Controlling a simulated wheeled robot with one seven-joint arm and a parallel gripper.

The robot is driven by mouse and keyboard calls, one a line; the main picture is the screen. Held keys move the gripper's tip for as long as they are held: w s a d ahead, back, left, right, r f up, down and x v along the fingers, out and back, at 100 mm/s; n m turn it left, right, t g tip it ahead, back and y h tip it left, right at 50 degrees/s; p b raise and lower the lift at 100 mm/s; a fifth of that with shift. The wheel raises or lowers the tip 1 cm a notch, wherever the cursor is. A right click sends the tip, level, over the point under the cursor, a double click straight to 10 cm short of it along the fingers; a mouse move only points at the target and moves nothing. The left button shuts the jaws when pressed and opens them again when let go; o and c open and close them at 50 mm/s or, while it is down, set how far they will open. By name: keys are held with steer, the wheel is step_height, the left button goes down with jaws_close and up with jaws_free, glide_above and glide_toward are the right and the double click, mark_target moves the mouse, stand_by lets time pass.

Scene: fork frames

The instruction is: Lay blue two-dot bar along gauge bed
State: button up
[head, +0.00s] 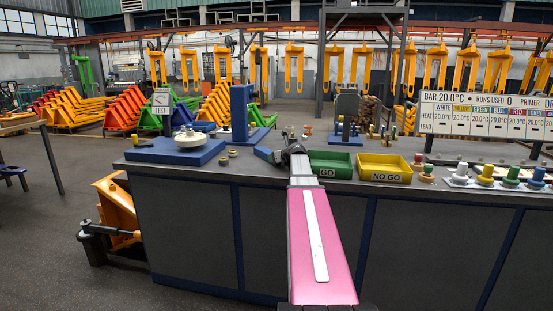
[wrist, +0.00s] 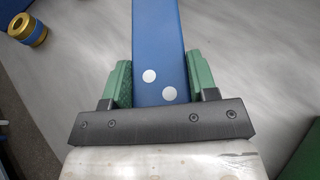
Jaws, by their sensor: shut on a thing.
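The blue bar with two white dots (wrist: 158,45) lies between the green finger pads of my gripper (wrist: 159,80) in the wrist view. My gripper is shut on it near the dotted end. The bar runs away toward the top of the picture, over a grey surface; its far end is cut off. In the head view my gripper (head: 282,156) is over the bench, left of the green tray, with a blue piece showing at its left, probably the bar. I cannot tell for sure which fixture is the gauge bed.
On the grey bench (head: 230,170) stand a green GO tray (head: 330,172), a yellow NO GO tray (head: 384,176) and coloured knobs (head: 486,174) to the right. A blue base (head: 160,153) and a blue post (head: 239,112) stand left. A brass ring (wrist: 28,28) shows in the wrist view.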

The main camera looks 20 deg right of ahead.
steer(key=o, duration=1)
